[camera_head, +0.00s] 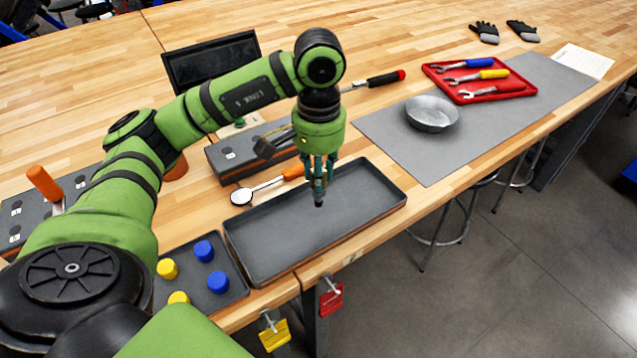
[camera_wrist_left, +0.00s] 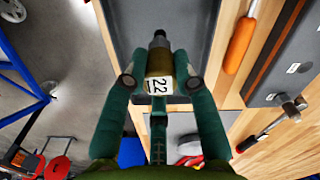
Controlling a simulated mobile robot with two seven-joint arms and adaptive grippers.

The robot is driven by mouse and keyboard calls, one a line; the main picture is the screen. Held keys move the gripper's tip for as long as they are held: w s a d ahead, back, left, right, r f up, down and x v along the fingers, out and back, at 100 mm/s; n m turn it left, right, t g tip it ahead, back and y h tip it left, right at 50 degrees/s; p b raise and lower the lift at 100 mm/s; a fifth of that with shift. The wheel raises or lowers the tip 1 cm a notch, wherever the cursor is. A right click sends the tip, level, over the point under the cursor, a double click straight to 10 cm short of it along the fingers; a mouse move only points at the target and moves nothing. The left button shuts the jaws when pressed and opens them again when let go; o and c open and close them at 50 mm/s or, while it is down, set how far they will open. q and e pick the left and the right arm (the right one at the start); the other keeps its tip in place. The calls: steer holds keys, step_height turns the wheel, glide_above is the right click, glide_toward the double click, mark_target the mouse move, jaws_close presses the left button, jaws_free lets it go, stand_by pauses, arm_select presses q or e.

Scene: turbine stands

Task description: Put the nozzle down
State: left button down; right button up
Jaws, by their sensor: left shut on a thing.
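My left gripper (camera_head: 319,180) is shut on the nozzle and points down over the dark grey tray (camera_head: 272,254) at the table's front edge. In the head view only the nozzle's dark tip (camera_head: 319,204) shows below the fingers. In the left wrist view the nozzle (camera_wrist_left: 159,62) sits between the two green fingers (camera_wrist_left: 160,84), with a dark tip, a brassy body and a white label reading 22. The tray is empty and lies beyond the nozzle's tip. The gap between tip and tray floor is hard to judge. My right gripper is not in view.
An orange-handled inspection mirror (camera_head: 242,196) lies behind the tray. A small tray of blue and yellow caps (camera_head: 219,282) stands left of it. To the right, a grey mat (camera_head: 400,147) holds a metal bowl (camera_head: 432,113) and a red tool tray (camera_head: 527,90).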

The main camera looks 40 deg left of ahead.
mark_target(318, 198)
arm_select(q)
steer(key=shift+a+f, duration=0.15)
steer(key=shift+f, duration=0.1)
step_height(318, 198, down, 3)
steer(key=shift+f+p, duration=0.15)
steer(key=shift+p, duration=0.65)
steer(key=shift+f, duration=0.2)
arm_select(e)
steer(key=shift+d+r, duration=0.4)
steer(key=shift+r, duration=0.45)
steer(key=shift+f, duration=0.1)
arm_select(q)
steer(key=shift+f+b, duration=0.2)
steer(key=shift+b, duration=0.1)
steer(key=c, duration=1)
jaws_free()
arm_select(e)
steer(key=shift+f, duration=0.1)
